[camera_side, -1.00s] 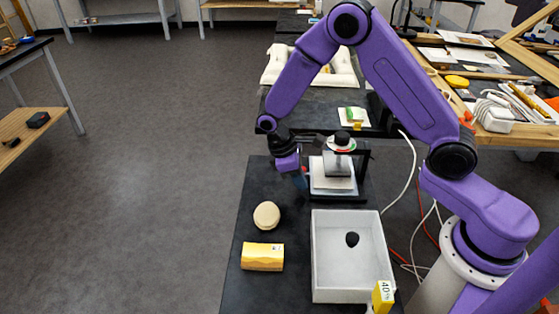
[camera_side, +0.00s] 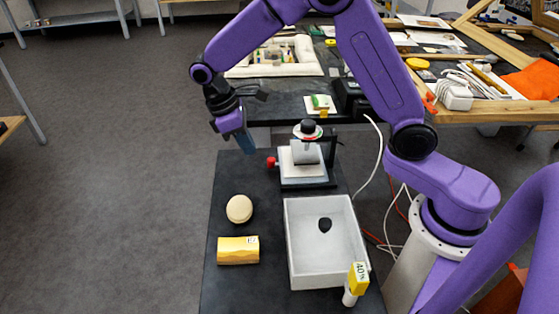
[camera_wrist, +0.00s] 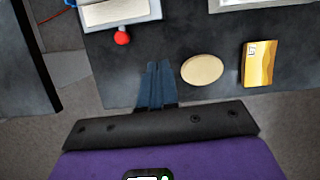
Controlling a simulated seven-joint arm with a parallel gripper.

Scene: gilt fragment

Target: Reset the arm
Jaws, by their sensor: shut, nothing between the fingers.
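My gripper (camera_side: 246,143) is shut and empty, held in the air above the far left part of the black work table (camera_side: 228,290). Its blue fingers (camera_wrist: 155,82) are together in the wrist view. A white device with a red knob (camera_side: 271,162) stands to the right of the gripper; the knob also shows in the wrist view (camera_wrist: 122,38). My gripper touches nothing that I can see.
A round beige object (camera_side: 239,209) and a yellow block (camera_side: 238,250) lie on the table's left side. A white tray (camera_side: 289,240) holding a small black lump (camera_side: 325,225) is right of them. Open floor lies left.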

